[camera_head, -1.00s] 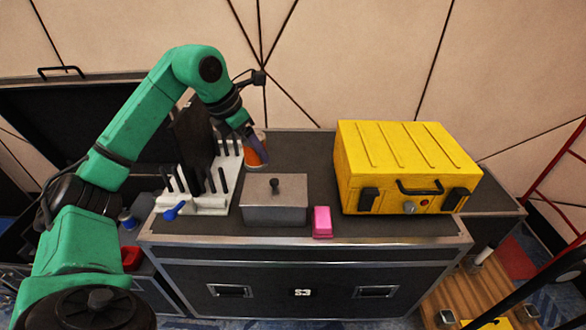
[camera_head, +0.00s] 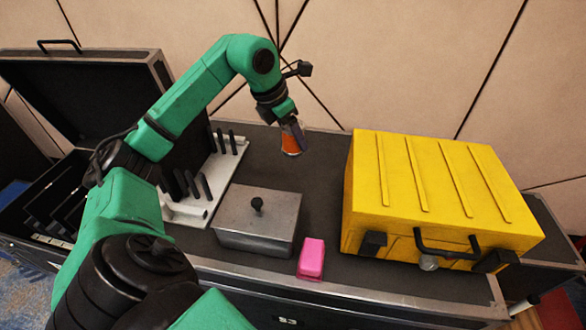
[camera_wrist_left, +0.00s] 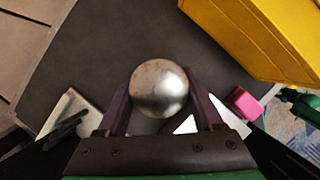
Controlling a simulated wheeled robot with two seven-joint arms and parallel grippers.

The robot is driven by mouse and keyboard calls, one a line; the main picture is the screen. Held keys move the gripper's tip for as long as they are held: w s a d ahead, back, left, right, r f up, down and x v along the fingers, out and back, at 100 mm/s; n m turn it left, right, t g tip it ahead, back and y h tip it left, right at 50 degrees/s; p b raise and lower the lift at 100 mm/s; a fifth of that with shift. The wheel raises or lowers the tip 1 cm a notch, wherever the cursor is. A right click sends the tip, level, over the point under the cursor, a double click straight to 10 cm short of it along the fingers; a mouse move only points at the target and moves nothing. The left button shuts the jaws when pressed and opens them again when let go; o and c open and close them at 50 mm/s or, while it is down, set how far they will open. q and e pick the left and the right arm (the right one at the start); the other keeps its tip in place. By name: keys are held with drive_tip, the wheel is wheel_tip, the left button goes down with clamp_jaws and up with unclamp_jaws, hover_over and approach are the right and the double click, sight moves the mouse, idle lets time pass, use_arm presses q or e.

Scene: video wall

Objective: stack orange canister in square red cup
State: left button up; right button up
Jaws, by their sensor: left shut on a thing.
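The orange canister (camera_head: 291,140) is between the fingers of my left gripper (camera_head: 293,127), above the back of the black case top in the head view. In the left wrist view its round silvery top (camera_wrist_left: 160,89) sits between the two dark purple fingers of the gripper (camera_wrist_left: 160,100), which is shut on it. Its lower end seems clear of the case top. The square red cup is not visible in either current view. My right gripper is not in view.
A grey metal box with a knob (camera_head: 256,222) and a pink block (camera_head: 311,259) stand at the front. A large yellow case (camera_head: 440,190) fills the right. A white rack with black posts (camera_head: 205,190) stands left. Bare case top (camera_head: 318,185) lies between.

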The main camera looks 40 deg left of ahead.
use_arm(q)
wheel_tip(320, 180, down, 14)
drive_tip(key=shift+w+r+b, duration=0.15)
drive_tip(key=shift+r+b, duration=0.05)
drive_tip(key=shift+b, duration=0.5)
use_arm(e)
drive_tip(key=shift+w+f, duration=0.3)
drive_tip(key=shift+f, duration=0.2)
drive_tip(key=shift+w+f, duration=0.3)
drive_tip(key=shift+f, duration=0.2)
use_arm(q)
drive_tip(key=o, duration=1.5)
drive_tip(key=shift+f, duration=0.15)
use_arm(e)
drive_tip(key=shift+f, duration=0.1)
